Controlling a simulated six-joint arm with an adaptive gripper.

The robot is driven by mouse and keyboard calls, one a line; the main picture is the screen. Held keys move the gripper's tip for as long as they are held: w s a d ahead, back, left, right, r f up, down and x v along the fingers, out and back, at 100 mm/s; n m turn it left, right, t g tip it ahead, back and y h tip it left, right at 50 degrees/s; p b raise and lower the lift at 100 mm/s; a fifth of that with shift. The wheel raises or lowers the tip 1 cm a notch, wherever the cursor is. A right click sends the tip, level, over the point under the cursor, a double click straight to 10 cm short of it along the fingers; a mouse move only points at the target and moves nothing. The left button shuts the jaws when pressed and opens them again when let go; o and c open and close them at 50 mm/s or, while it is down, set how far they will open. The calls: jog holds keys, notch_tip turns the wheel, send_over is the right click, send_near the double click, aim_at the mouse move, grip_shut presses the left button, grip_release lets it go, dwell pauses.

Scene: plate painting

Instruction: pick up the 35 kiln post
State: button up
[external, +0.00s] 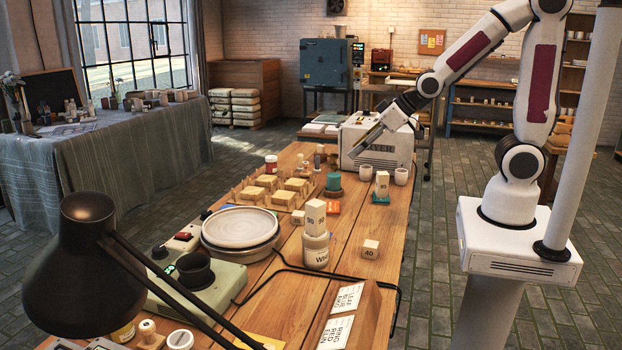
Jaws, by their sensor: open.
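Several pale kiln posts with dark numbers are on the wooden table. A short post (370,249) reads 40 and stands alone at the table's right side. A taller post (315,216) sits on top of a white jar (315,250) and seems to read 90. Another post (382,184) stands near the orange piece at the right edge; its number looks like 80. A small post (298,217) stands left of the jar, its number too small to read surely. I cannot tell which is 35. My gripper (366,138) is open and empty, above the table's far end, in front of the dryer.
The white dryer box (378,150) stands at the far end. A black lamp (88,260) blocks the near left. A wooden sign stand (365,312) is in front.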

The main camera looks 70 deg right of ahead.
jog(key=w+f+t, duration=0.2)
jog(key=w+f, duration=0.7)
jog(key=f, duration=0.1)
jog(key=t+y, duration=0.1)
jog(key=t, duration=0.2)
send_near(299, 218)
jog(key=shift+w+d+r, duration=0.45)
jog(key=shift+w+d, duration=0.3)
jog(key=shift+w, duration=0.05)
jog(key=shift+s+f, duration=0.15)
jog(key=shift+f, duration=0.4)
jog(key=shift+x, duration=1.25)
